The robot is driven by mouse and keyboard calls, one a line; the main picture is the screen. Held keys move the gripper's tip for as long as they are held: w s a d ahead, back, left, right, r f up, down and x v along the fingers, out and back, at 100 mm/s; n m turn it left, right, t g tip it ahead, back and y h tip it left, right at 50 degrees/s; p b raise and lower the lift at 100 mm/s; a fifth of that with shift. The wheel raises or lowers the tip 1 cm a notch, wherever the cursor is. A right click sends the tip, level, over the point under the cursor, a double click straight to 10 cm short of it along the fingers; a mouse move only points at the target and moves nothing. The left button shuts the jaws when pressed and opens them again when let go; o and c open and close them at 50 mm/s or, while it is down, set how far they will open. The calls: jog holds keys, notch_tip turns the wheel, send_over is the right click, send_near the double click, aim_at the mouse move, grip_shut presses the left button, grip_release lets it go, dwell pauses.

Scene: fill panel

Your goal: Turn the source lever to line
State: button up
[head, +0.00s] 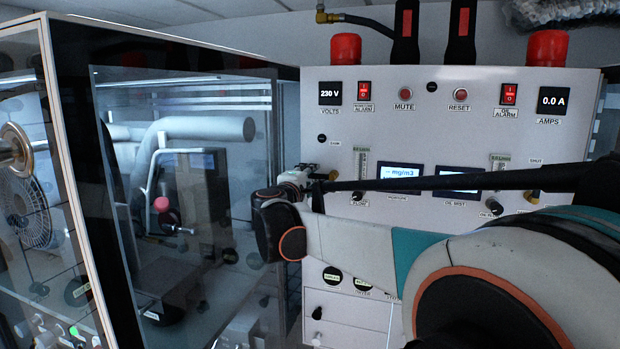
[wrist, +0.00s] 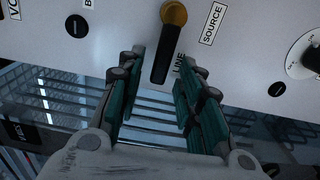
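The source lever (wrist: 163,55) shows in the wrist view as a black handle on a brass-coloured hub, on a pale panel. Its handle points down and slightly left in the picture, with its lower part beside the LINE label (wrist: 180,65). The SOURCE label (wrist: 212,23) is right of the hub. My gripper (wrist: 161,72) is open, with teal-padded fingers on either side of the handle's end in the picture. I see no contact, and cannot tell the depth between them.
In the head view the control panel (head: 430,105) carries switches, displays and red lamps. A glass-walled cabinet (head: 190,200) stands close on the left. In the wrist view a round dial (wrist: 305,55) is at the right and a screw (wrist: 77,26) at the left.

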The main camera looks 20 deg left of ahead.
jog(key=s, duration=1)
jog(key=shift+s, duration=0.4)
